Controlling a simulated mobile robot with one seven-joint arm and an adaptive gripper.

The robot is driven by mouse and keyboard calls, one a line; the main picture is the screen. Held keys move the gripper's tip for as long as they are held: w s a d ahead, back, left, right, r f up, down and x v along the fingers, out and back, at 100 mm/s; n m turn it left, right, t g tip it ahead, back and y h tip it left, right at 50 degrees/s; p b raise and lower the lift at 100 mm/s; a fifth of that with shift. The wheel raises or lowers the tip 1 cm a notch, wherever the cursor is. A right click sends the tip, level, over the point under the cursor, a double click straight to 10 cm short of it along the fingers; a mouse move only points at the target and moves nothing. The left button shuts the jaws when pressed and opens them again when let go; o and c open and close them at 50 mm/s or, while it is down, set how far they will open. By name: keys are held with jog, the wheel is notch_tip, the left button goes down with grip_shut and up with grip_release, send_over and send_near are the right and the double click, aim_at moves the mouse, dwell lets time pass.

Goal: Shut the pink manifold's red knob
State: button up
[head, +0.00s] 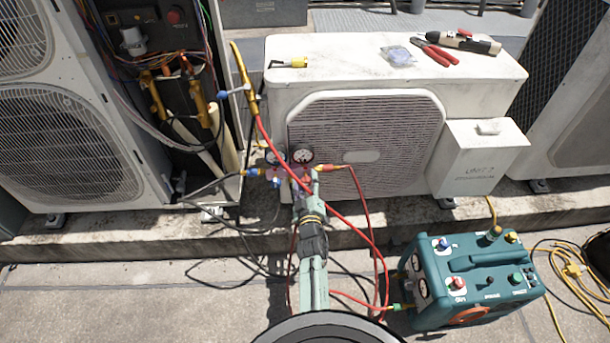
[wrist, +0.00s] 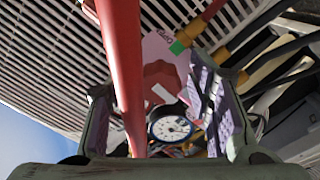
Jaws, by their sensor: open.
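The pink manifold (head: 287,172) is in front of the white outdoor unit, with two round gauges above it. In the wrist view its pink face (wrist: 157,48) carries partly readable lettering. Its red knob (wrist: 165,78) shows between my fingers; I cannot tell whether they touch it. One gauge (wrist: 171,128) shows below the knob. My gripper (head: 307,188) is at the manifold and hides part of it. In the wrist view my gripper (wrist: 160,95) is open, with purple finger pads. A red hose (wrist: 122,60) passes close to the camera and covers part of the left finger.
The red hose (head: 340,216) also crosses over my arm in the head view. A teal machine (head: 470,275) stands on the floor at right. An opened unit with pipes and wires (head: 165,75) is at left. Red-handled pliers (head: 432,52) lie on the white unit (head: 340,65).

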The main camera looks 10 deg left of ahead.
dwell(0.3)
jog(key=shift+r, duration=0.1)
grip_shut()
dwell(0.4)
